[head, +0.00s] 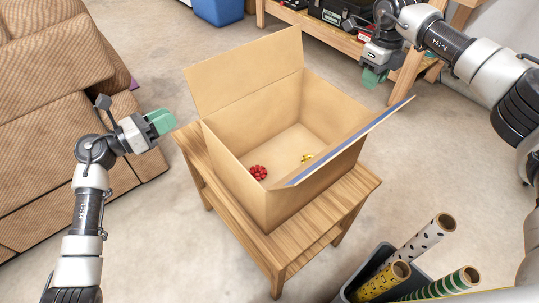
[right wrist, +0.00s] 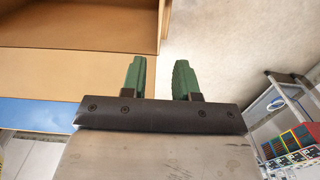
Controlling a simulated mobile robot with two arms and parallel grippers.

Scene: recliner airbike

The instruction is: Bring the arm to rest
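My left gripper (head: 161,121) has green fingers and is held in the air to the left of the cardboard box, apart from it. Its fingers overlap in the head view, so I cannot tell whether they are parted. My right gripper (head: 375,77) is raised to the right of and beyond the box. In the right wrist view its green fingers (right wrist: 161,80) stand apart with nothing between them. The open cardboard box (head: 250,135) stands on a wooden table (head: 245,237). A red bow (head: 258,172) and a gold bow (head: 306,158) lie inside it.
A brown recliner (head: 60,130) is at the left. A bin (head: 352,290) of wrapping paper rolls (head: 425,237) stands at the lower right. A wooden workbench (head: 325,32) and a blue container (head: 218,10) are at the back. Bare floor surrounds the table.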

